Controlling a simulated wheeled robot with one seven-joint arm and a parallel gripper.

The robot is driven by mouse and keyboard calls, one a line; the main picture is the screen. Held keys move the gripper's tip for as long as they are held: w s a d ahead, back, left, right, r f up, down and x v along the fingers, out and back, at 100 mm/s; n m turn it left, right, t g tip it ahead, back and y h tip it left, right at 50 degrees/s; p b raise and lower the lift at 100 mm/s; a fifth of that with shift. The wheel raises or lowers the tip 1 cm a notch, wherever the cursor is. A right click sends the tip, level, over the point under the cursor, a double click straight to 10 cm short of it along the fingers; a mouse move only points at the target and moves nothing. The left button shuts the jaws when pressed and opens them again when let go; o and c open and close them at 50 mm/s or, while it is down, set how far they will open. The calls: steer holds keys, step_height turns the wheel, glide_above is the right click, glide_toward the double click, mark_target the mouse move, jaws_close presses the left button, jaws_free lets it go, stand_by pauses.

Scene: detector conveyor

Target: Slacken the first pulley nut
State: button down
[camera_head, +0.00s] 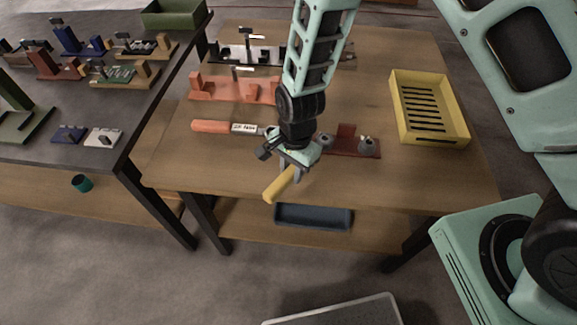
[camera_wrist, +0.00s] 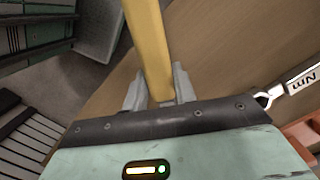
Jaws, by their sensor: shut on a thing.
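My gripper (camera_head: 289,171) is shut on a tool with a yellow handle (camera_head: 277,187) above the front part of the wooden table. In the wrist view the yellow handle (camera_wrist: 149,45) runs up between the two grey fingers (camera_wrist: 159,88). The tool's working end is hidden. A dark red fixture (camera_head: 347,131) with grey round pulley-like parts (camera_head: 367,144) sits on the table just right of my gripper. Its left end is partly hidden by my gripper. The nuts are too small to tell.
An orange-handled wrench (camera_head: 211,127), marked Nm, lies left of my gripper; its shaft (camera_wrist: 303,77) shows in the wrist view. An orange fixture (camera_head: 230,89) is behind it. A yellow slotted crate (camera_head: 404,122) stands at right. The table's front (camera_head: 380,185) is clear.

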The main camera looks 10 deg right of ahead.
steer(key=shift+s+d+n, duration=0.4)
steer(key=shift+s+d+n, duration=0.75)
steer(key=shift+d+n, duration=0.1)
steer(key=shift+n, duration=0.05)
steer(key=shift+s+d+n, duration=0.3)
steer(key=shift+d+n, duration=0.15)
steer(key=shift+d, duration=0.05)
steer(key=shift+s+d+n, duration=0.3)
steer(key=shift+d+n, duration=0.15)
steer(key=shift+d, duration=0.05)
steer(key=shift+s+d+n+h, duration=0.15)
steer(key=shift+s+d+n, duration=0.05)
steer(key=shift+d+n, duration=0.3)
steer(key=shift+s+d+n+h, duration=0.2)
steer(key=shift+d+n, duration=0.2)
steer(key=shift+d, duration=0.15)
